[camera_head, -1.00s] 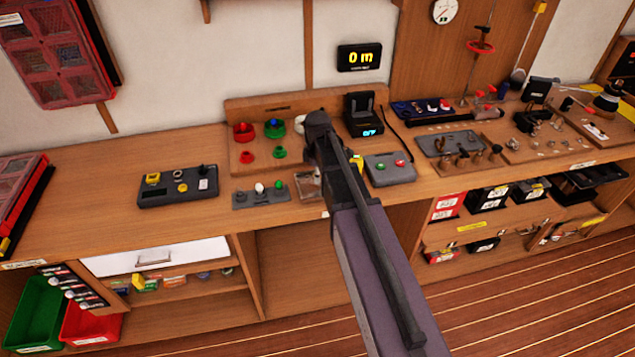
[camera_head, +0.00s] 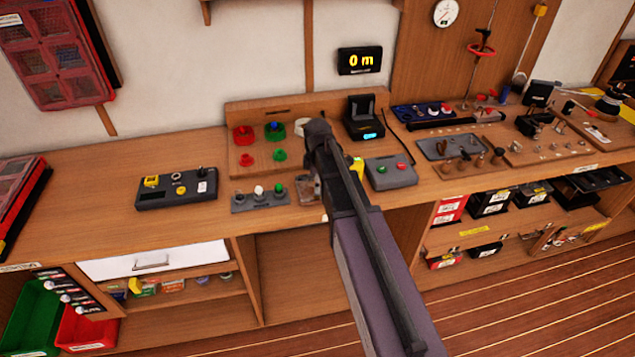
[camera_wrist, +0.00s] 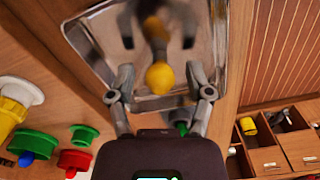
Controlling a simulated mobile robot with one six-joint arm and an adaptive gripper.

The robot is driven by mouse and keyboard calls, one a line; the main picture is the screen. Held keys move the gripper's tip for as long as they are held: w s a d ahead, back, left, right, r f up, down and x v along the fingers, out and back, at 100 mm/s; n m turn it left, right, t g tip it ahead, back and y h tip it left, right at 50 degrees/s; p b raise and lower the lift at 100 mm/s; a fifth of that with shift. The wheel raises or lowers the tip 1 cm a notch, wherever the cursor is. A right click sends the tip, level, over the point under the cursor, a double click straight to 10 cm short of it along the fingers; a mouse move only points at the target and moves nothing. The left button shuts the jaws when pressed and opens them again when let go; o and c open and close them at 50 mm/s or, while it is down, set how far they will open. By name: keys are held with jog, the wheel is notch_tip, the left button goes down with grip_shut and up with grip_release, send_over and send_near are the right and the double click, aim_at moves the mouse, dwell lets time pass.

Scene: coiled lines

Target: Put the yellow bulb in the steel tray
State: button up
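The yellow bulb (camera_wrist: 160,77) shows in the wrist view over the steel tray (camera_wrist: 85,42). Its yellow end faces the camera and its dark base points away, toward the tray. A second yellow patch beyond it looks like its reflection in the shiny floor. My gripper (camera_wrist: 161,69) is open around the bulb, with a clear gap on each side. I cannot tell whether the bulb touches the tray. In the head view the steel tray (camera_head: 306,190) is partly hidden behind my arm. The bulb and fingers are not clearly visible there.
A rack with a green bulb (camera_head: 279,188) and a white one stands left of the tray. Red and green knobs (camera_head: 280,155) are on the raised board behind. A grey button box (camera_head: 391,173) stands to the right. The bench's front edge is close to the tray.

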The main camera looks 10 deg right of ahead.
jog(key=shift+r, duration=0.15)
notch_tip(320, 180, up, 12)
jog(key=p, duration=1.2)
dwell(0.4)
jog(key=shift+s, duration=0.15)
dwell(0.5)
jog(key=s+m, duration=1.5)
jog(key=s, duration=0.1)
jog(key=shift+s, duration=0.35)
